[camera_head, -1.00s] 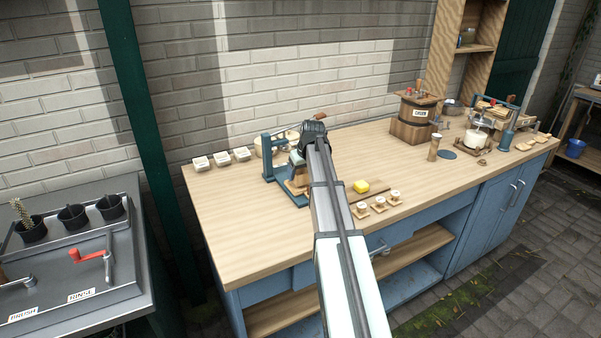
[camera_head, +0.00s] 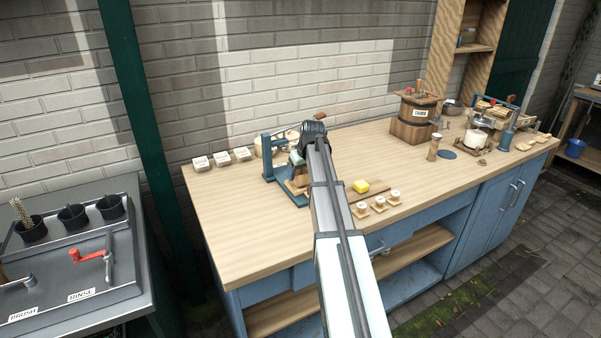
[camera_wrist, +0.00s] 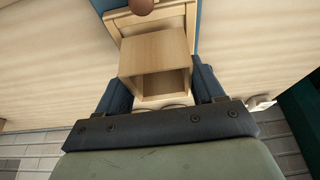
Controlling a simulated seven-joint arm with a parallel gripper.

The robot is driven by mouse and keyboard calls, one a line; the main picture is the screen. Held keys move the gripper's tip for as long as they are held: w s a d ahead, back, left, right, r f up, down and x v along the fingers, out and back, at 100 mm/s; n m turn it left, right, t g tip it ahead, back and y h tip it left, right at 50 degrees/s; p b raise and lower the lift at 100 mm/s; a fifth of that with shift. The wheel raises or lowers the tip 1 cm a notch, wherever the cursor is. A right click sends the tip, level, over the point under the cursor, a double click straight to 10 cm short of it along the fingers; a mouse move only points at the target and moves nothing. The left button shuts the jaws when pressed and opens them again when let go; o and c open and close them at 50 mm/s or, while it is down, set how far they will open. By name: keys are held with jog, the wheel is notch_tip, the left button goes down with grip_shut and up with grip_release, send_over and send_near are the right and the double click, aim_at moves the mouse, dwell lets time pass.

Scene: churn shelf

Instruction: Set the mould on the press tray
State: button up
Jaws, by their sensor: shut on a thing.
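The mould (camera_wrist: 158,55) is a pale wooden box with an open, hollow side. My gripper (camera_wrist: 162,82) is shut on it, with a dark blue finger on each side. In the wrist view the mould is over or on the pale wooden press tray (camera_wrist: 178,12); I cannot tell whether it touches. In the head view the blue press (camera_head: 268,160) stands at the left part of the bench. My arm hides most of its tray (camera_head: 296,187) and the mould there. A round brown knob (camera_wrist: 141,6) shows at the top of the wrist view.
Several white tubs (camera_head: 222,159) stand left of the press at the wall. A yellow butter block (camera_head: 361,186) and small stamped pieces (camera_head: 378,204) lie right of my arm. The churn (camera_head: 417,117) stands further right. The bench between press and churn is clear.

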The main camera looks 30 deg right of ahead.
jog(key=shift+f, duration=0.75)
jog(key=shift+r, duration=0.1)
dwell(0.5)
jog(key=o, duration=1.1)
jog(key=shift+c, duration=0.2)
jog(key=c, duration=0.3)
jog(key=shift+c, duration=0.2)
jog(key=shift+v, duration=3.1)
